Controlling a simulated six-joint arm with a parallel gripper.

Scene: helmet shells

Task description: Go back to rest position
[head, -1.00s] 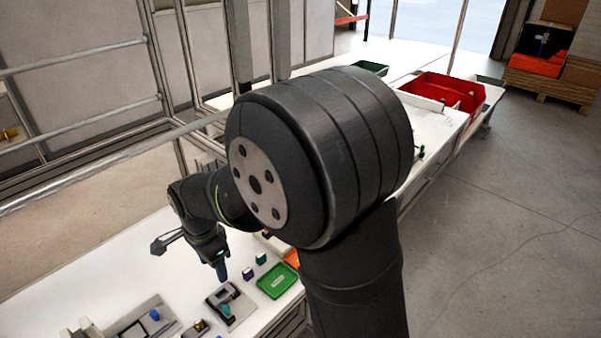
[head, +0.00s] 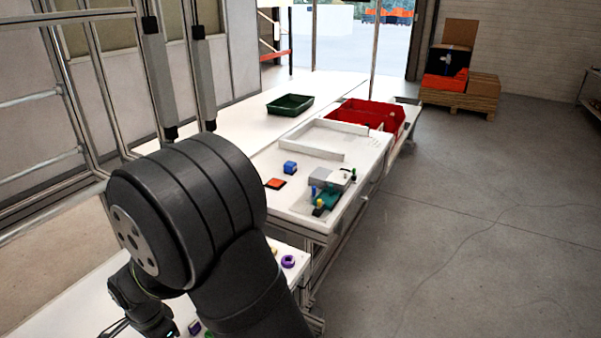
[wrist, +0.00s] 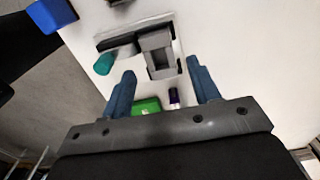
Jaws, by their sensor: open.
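My gripper (wrist: 161,68) is open in the wrist view, its two blue fingers apart with nothing held between them. Beyond the fingertips, a grey and black fixture (wrist: 157,52) lies on the white table. A teal piece (wrist: 104,64) lies beside the fixture, left of the fingers. In the head view my arm fills the lower left, and the fingertips are not visible there.
A red bin (head: 388,111) and a dark green tray (head: 290,105) stand farther back. Metal frames rise at left. The right floor is clear.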

